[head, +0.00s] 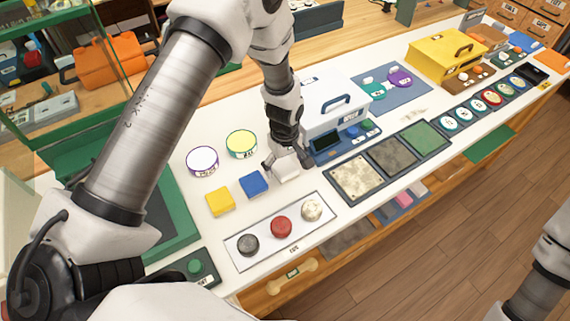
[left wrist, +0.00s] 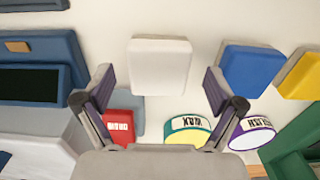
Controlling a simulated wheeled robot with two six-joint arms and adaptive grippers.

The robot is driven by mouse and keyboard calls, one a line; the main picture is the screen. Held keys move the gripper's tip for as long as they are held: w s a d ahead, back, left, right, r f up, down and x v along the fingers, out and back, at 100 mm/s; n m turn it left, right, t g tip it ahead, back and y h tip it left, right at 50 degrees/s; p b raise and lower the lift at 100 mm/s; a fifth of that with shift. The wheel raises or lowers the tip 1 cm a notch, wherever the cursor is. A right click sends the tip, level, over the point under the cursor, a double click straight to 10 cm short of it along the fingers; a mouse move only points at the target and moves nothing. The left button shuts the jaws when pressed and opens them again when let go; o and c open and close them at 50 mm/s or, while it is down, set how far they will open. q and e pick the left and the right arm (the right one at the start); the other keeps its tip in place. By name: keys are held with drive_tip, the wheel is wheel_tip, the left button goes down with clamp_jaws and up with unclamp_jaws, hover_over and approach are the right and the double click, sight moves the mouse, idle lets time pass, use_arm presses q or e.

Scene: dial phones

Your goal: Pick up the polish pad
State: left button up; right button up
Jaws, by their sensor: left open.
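Three square pads lie in a row on the white counter: a yellow pad (head: 220,202), a blue pad (head: 253,184) and a white pad (head: 287,174). The white one is the likely polish pad, but I see no label on it. My left gripper (head: 288,163) is low over the white pad, with its fingers apart. In the left wrist view the white pad (left wrist: 160,66) lies ahead of and between the open fingers (left wrist: 158,78), with the blue pad (left wrist: 248,70) and the yellow pad (left wrist: 303,76) to its right. My right gripper is out of the frames.
Two round tins, purple-rimmed (head: 202,160) and yellow (head: 241,144), stand behind the pads. A white box with a handle (head: 336,104) stands close right of the gripper. A tray with three round knobs (head: 262,236) and a three-panel tray (head: 391,157) lie toward the front edge.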

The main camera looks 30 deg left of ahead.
sight(285, 166)
use_arm(q)
drive_tip(key=shift+w+a+f, duration=0.1)
drive_tip(key=shift+w+f, duration=0.05)
drive_tip(key=shift+f, duration=0.3)
drive_tip(key=shift+w+a+f, duration=0.1)
drive_tip(key=shift+w+f, duration=0.05)
drive_tip(key=shift+f, duration=0.25)
drive_tip(key=shift+s+d+r, duration=0.15)
drive_tip(key=shift+s+r, duration=0.05)
drive_tip(key=shift+c, duration=1.3)
drive_tip(key=c, duration=1)
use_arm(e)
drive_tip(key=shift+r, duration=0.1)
use_arm(q)
drive_tip(key=shift+s, duration=0.1)
drive_tip(key=shift+r, duration=0.25)
wheel_tip(285, 166, up, 10)
drive_tip(key=shift+f+b, duration=0.25)
drive_tip(key=shift+b, duration=0.75)
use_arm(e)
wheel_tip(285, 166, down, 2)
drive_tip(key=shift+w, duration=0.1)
